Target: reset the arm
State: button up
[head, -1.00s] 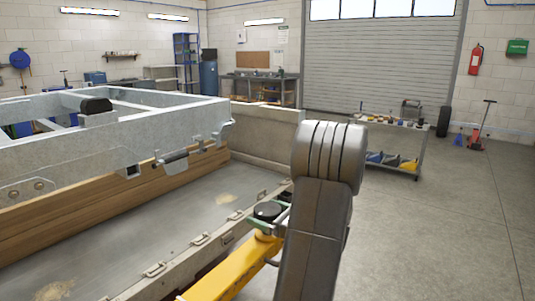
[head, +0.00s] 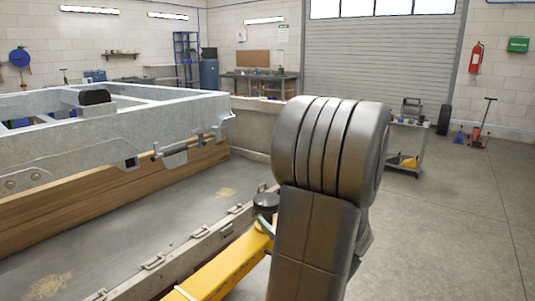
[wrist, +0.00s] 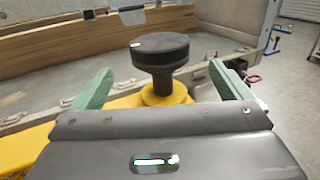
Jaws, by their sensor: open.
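In the head view the black knob (head: 265,203) sits at the end of a yellow beam (head: 222,268), just left of my arm.
A galvanized trailer frame (head: 60,145) with wooden side boards (head: 110,190) stands at the left. A grey deck (head: 150,215) with a latched edge lies before it. A tool cart (head: 408,150) stands behind my arm at the right.

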jog(key=shift+v, duration=2.6)
